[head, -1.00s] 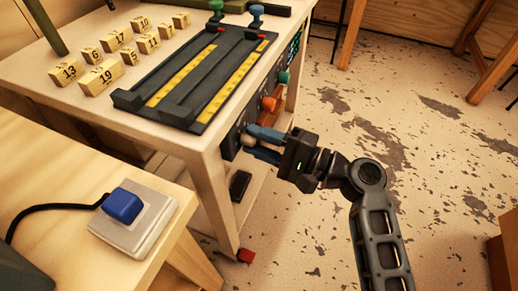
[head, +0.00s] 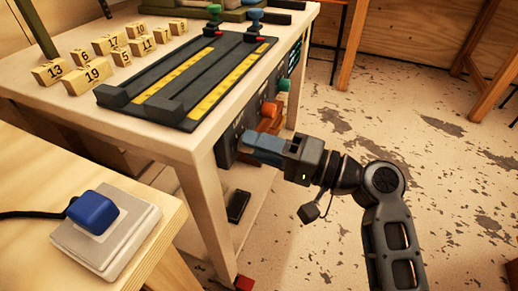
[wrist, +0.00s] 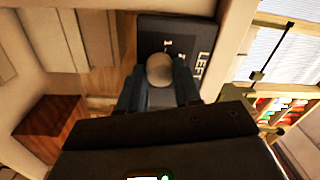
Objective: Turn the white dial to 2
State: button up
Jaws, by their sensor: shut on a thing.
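The white dial (wrist: 160,69) shows in the wrist view as a rounded pale knob in front of a dark panel (wrist: 177,31). The panel has white lettering that reads "LEFT" and a "1"; other marks are hard to read. My gripper (wrist: 159,88) is shut on the dial, one finger on each side. In the head view my gripper (head: 250,147) reaches to the near end of the panel on the table's side, and its fingers hide the dial. I cannot read the dial's setting.
Orange (head: 269,109) and green (head: 284,85) knobs sit farther along the same panel. The white table (head: 190,143) carries a black slider board (head: 190,78) and several numbered blocks. Floor right of my arm is open.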

jog(key=shift+f, duration=0.1)
dwell(0.3)
jog(key=o, duration=1)
jog(key=shift+o, duration=0.2)
jog(key=p+v, duration=0.1)
jog(key=v, duration=0.6)
jog(key=shift+s+d, duration=0.2)
jog(key=shift+d, duration=0.15)
